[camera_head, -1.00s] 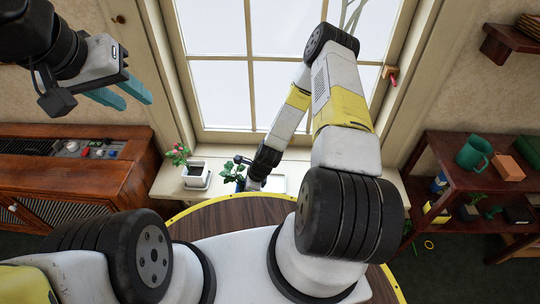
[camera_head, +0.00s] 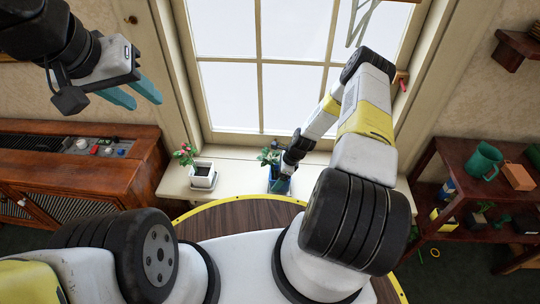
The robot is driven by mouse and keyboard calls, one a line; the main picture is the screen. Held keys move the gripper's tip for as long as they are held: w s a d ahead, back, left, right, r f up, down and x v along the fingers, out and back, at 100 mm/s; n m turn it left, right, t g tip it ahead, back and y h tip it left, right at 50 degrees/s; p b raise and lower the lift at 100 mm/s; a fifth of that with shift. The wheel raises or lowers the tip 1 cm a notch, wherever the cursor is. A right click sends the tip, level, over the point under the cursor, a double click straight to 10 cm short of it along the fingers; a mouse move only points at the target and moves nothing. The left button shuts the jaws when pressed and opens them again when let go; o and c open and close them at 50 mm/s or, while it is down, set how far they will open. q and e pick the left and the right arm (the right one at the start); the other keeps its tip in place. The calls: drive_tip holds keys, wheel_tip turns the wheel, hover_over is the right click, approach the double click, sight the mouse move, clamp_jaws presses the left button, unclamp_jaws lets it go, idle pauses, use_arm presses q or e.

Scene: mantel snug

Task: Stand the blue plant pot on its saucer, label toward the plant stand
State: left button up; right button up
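The blue plant pot (camera_head: 279,185), with a leafy plant in it, is upright at the window sill, just in front of the window. My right gripper (camera_head: 284,171) is at the pot's upper right side and appears shut on it; its fingertips are mostly hidden. The pot is over the place where the white saucer showed earlier; the saucer is now mostly hidden, and I cannot tell whether the pot touches it. No label is readable. My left gripper (camera_head: 134,97) is open and empty, high at the upper left, far from the pot.
A white pot (camera_head: 203,177) with a red-flowered plant stands left on the pale sill (camera_head: 235,187). A wooden cabinet (camera_head: 85,175) is at the left.

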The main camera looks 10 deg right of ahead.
drive_tip(key=shift+f, duration=0.55)
drive_tip(key=shift+f, duration=0.1)
drive_tip(key=o, duration=1.8)
